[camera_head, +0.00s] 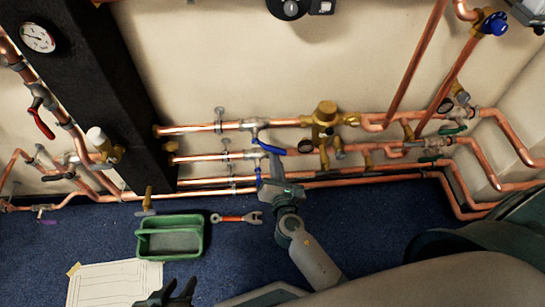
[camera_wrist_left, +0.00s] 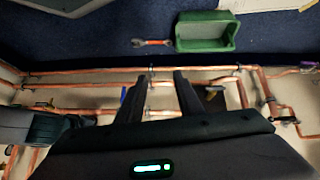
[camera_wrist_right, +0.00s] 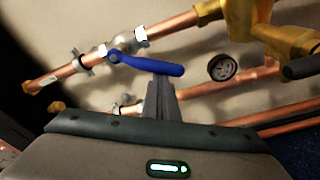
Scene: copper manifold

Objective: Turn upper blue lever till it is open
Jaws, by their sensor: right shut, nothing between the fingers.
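The upper blue lever (camera_head: 270,148) sits on a valve in the upper copper pipe and slants down to the right from its pivot. In the right wrist view the upper blue lever (camera_wrist_right: 150,66) lies at an angle to its pipe. My right gripper (camera_head: 273,160) is shut and empty, with its fingertips (camera_wrist_right: 160,80) at the lever's underside near the free end; I cannot tell if they touch. A lower blue lever (camera_head: 257,173) hangs down beside the right gripper. My left gripper (camera_head: 170,292) is low at the left, its fingers (camera_wrist_left: 160,82) apart and empty.
A brass valve body (camera_head: 325,115) and a dark gauge (camera_wrist_right: 222,67) are right of the lever. Green levers (camera_head: 452,130) are further right, a red lever (camera_head: 41,118) far left. A green tray (camera_head: 170,237) and a wrench (camera_head: 237,218) lie on the blue floor.

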